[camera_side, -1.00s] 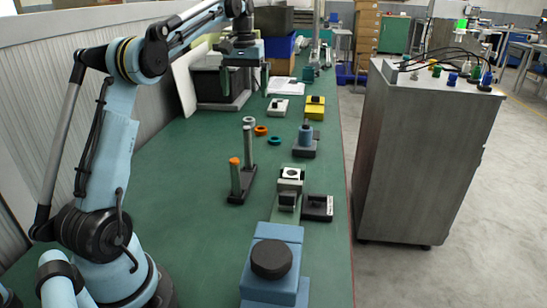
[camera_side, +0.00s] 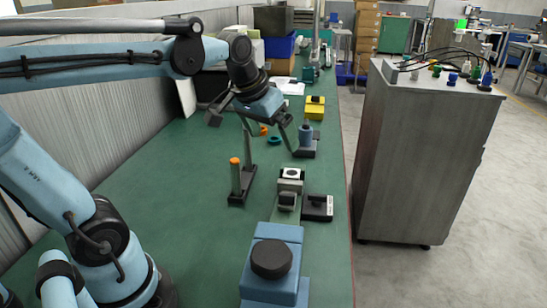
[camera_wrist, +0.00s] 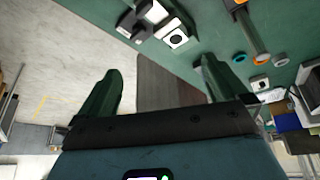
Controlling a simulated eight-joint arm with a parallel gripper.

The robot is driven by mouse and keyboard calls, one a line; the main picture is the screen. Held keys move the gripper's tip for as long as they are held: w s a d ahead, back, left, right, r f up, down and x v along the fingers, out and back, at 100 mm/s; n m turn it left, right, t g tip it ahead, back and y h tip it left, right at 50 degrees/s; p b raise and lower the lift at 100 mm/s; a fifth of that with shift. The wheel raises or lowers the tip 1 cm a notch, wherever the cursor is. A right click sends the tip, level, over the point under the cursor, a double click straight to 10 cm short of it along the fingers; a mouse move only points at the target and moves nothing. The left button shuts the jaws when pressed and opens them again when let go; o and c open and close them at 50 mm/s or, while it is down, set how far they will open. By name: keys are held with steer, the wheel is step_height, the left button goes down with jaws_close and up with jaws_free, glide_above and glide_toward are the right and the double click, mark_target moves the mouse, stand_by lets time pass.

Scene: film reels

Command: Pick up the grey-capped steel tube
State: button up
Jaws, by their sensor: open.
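The grey-capped steel tube (camera_side: 248,152) stands upright at the far end of a black rack (camera_side: 240,197); its top is partly hidden behind one of my fingers in the side view. A steel tube with an orange cap (camera_side: 235,178) stands at the near end. My gripper (camera_side: 269,142) is tilted, open and empty, its fingers around and above the far side of the rack. In the wrist view my open fingers (camera_wrist: 160,72) show with nothing between them, and what looks like the steel tube (camera_wrist: 249,32) is at the upper right.
A blue block with a black knob (camera_side: 271,258), a white-topped fixture (camera_side: 290,185) and a black block (camera_side: 318,207) stand right of the rack. Behind are a blue-grey fixture (camera_side: 306,140), a yellow block (camera_side: 315,107) and a teal ring (camera_side: 274,140). The mat left of the rack is clear.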

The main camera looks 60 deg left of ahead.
steer(key=s+d+f, duration=0.2)
steer(key=s+d+f+m+t, duration=0.1)
steer(key=f, duration=0.1)
steer(key=s+d+f+m+t, duration=0.1)
steer(key=s+d+f, duration=0.1)
steer(key=shift+s+d+f+h, duration=0.3)
steer(key=shift+d+f+h, duration=0.05)
steer(key=shift+h, duration=0.05)
steer(key=shift+c, duration=0.3)
steer(key=shift+s+d+f+m, duration=0.1)
steer(key=shift+s+f+m, duration=0.05)
steer(key=shift+m, duration=0.15)
steer(key=shift+c, duration=1.3)
steer(key=c, duration=0.5)
